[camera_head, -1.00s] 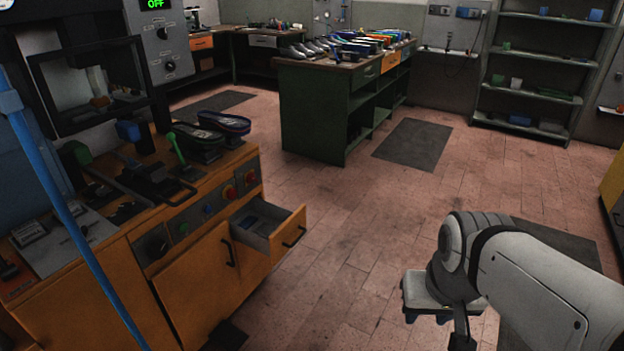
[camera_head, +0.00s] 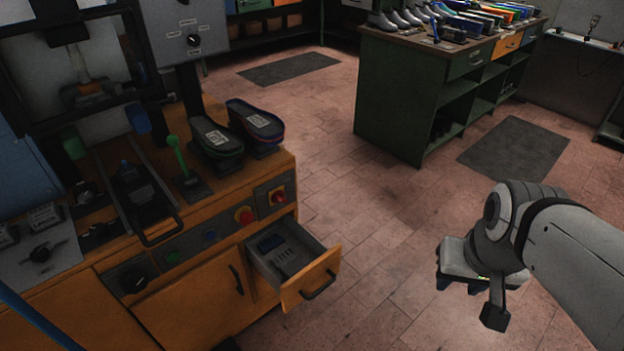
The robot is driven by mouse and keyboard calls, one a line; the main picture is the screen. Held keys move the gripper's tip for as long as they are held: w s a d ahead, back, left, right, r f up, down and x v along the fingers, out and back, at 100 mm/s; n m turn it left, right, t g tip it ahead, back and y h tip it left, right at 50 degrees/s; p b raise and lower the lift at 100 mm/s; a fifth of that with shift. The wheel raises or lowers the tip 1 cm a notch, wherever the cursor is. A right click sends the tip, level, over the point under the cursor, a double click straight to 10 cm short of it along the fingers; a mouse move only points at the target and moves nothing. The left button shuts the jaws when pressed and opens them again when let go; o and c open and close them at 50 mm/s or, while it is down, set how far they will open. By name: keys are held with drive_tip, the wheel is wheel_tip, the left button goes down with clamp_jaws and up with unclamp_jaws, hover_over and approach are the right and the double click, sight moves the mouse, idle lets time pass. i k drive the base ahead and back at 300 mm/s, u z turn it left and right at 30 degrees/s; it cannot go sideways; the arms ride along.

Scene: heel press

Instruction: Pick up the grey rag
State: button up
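I cannot make out a grey rag for certain in the head view. An open drawer (camera_head: 318,284) at the front of the orange press cabinet holds a small dark blue item (camera_head: 271,243) and several small grey pieces. My gripper (camera_head: 459,286) hangs at the lower right, over the floor and apart from the drawer and the cabinet. Its dark fingertips point down and are partly hidden by its own body. I cannot tell how far apart they are, and I see nothing held.
A green workbench (camera_head: 398,100) with shoes on top stands behind. The floor (camera_head: 375,235) between is clear, with a dark mat (camera_head: 515,148) at the right.

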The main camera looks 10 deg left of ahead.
sight(292, 266)
drive_tip(key=u, duration=0.6)
drive_tip(key=i, duration=0.9)
drive_tip(key=u, duration=0.55)
drive_tip(key=k, duration=0.9)
drive_tip(key=u, duration=0.15)
drive_tip(key=i, duration=0.95)
drive_tip(key=z, duration=0.05)
